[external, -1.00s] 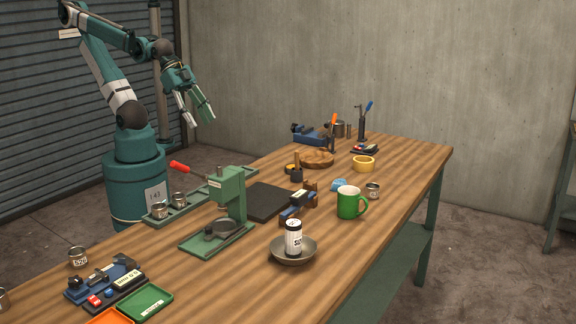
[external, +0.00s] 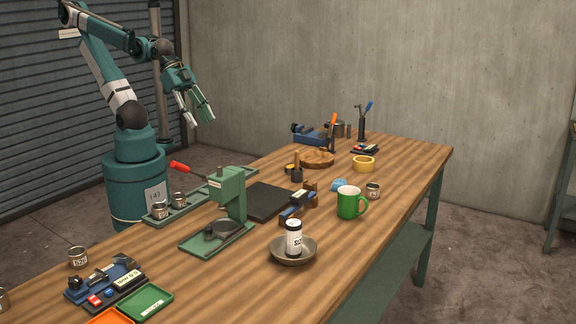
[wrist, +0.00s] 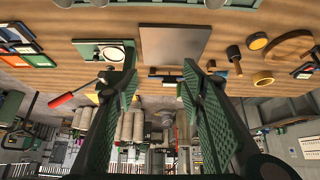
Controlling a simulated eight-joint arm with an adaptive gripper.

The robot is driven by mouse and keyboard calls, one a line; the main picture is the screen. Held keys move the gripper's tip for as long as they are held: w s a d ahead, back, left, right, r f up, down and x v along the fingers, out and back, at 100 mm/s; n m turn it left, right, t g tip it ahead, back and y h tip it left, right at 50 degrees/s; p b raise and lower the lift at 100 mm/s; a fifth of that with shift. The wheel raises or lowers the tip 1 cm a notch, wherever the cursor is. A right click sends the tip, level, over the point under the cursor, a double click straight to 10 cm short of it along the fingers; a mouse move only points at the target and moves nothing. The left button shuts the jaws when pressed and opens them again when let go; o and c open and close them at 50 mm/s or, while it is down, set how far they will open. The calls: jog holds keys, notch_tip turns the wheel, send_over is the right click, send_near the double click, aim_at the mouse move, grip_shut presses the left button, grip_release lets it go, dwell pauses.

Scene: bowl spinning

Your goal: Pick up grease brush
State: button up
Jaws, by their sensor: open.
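A small dark pot (external: 297,176) with an upright wooden handle (external: 296,159) stands on the bench behind the black plate; the handle looks like the grease brush, but its bristles are hidden. In the wrist view, a dark piece (wrist: 234,55) right of the plate seems to be the same pot and handle. My gripper (external: 195,112) is open and empty, raised in the air left of the bench and well apart from the pot. In the wrist view its two green fingers (wrist: 160,68) stand wide apart with nothing between them.
The black plate (external: 262,206) and green press (external: 229,198) with a red handle lie on the near side of the pot. The bench's right edge is clear.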

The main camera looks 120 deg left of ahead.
jog(key=shift+c, duration=1.1)
jog(key=shift+w+a, duration=0.1)
jog(key=w+a+n+g+p, duration=0.4)
jog(key=w+a+n, duration=0.1)
jog(key=w+a, duration=0.9)
jog(key=shift+w+a+f+n+g+p, duration=0.6)
jog(key=shift+w+a+f, duration=1.15)
jog(key=shift+a, duration=0.8)
jog(key=shift+w+a+f+n+g+p, duration=0.45)
jog(key=shift+w+a+f+n+p, duration=0.25)
jog(key=shift+w+a+f, duration=1.45)
jog(key=shift+w+a+f+n+g+p, duration=0.8)
jog(key=shift+a+f, duration=0.8)
jog(key=shift+a, duration=1.35)
jog(key=shift+w+f+t+b, duration=0.1)
jog(key=shift+t+b, duration=0.15)
jog(key=shift+b, duration=0.05)
jog(key=shift+f, duration=1.2)
